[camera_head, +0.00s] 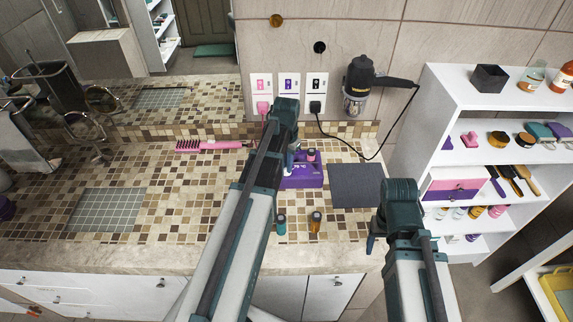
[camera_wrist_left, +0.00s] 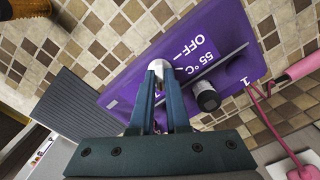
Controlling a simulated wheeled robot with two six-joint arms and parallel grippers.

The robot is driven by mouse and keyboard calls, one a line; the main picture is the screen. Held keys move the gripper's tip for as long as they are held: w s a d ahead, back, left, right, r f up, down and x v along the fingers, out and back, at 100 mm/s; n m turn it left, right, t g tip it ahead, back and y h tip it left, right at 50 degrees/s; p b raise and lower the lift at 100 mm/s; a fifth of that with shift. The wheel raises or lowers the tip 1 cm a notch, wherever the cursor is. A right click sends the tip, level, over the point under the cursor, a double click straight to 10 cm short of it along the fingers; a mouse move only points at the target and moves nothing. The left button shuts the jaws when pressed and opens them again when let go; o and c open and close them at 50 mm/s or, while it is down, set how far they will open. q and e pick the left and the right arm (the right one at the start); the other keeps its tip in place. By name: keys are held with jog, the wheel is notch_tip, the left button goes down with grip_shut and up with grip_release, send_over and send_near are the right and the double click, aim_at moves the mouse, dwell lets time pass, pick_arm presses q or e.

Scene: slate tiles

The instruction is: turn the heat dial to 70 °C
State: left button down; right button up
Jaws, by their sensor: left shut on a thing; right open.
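A purple heat unit (camera_head: 303,178) sits on the tiled counter below the wall sockets. In the left wrist view its purple face (camera_wrist_left: 215,35) carries the white marks "OFF" and "55 °C". My left gripper (camera_wrist_left: 158,68) is shut on a pale round dial (camera_wrist_left: 152,49) beside these marks; the fingers cover part of it. A dark knob with a grey top (camera_wrist_left: 207,96) stands on the same face, apart from the fingers. In the head view my left gripper (camera_head: 290,158) reaches down at the unit, its tips mostly hidden. My right gripper (camera_head: 373,243) is open and empty, near the counter's front edge.
A dark mat (camera_head: 356,186) lies right of the unit. Two small bottles, one teal (camera_head: 281,225) and one amber (camera_head: 316,222), stand in front. A pink brush (camera_head: 212,146) lies to the left. A hair dryer (camera_head: 360,82) hangs behind; a white shelf (camera_head: 440,130) stands right.

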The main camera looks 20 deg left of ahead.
pick_arm(q)
jog(key=c, duration=0.9)
grip_release()
jog(key=shift+r, duration=0.15)
notch_tip(320, 180, up, 14)
jog(key=p, duration=1.3)
jog(key=shift+f+p, duration=0.25)
jog(key=shift+p, duration=0.15)
jog(key=s+d+f+b, duration=0.4)
jog(key=s+d, duration=0.1)
jog(key=d, duration=0.2)
jog(key=s+d+f+m+b, duration=0.1)
jog(key=s+d+f+b, duration=0.2)
jog(key=s+d, duration=0.3)
jog(key=s+d+f+m+y+b, duration=0.1)
jog(key=s+d+f+b, duration=0.3)
jog(key=d, duration=0.6)
jog(key=shift+s+f+b, duration=0.35)
jog(key=shift+s+b, duration=0.1)
jog(key=shift+s, duration=0.3)
